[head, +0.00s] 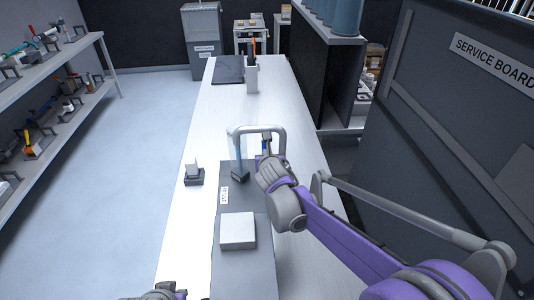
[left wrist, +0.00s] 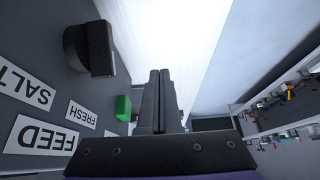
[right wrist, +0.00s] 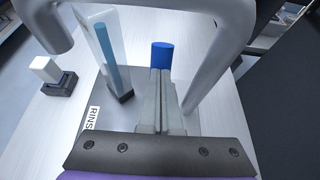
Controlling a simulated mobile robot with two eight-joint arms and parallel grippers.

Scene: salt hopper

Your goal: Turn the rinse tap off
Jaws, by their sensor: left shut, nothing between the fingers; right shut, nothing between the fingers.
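The grey arched pipe of the rinse tap (head: 240,131) stands over a grey plate (head: 231,174) with a partly hidden rinse label (right wrist: 92,118). A clear upright tube with a blue column inside (right wrist: 108,55) stands beneath the spout side. A blue cylinder (right wrist: 161,56), perhaps the tap's handle, shows just beyond my right fingertips; contact cannot be told. My right gripper (head: 266,138) is shut and empty, within the arch's outline in the right wrist view (right wrist: 161,73). My left gripper (left wrist: 160,72) is shut and empty, low at the front of the head view (head: 172,291).
A small dark holder with a white piece (head: 194,175) stands to the left. The left wrist view shows a dark knob (left wrist: 90,50), a green block (left wrist: 123,108) and a FEED label (left wrist: 47,137). The far bench top is mostly clear.

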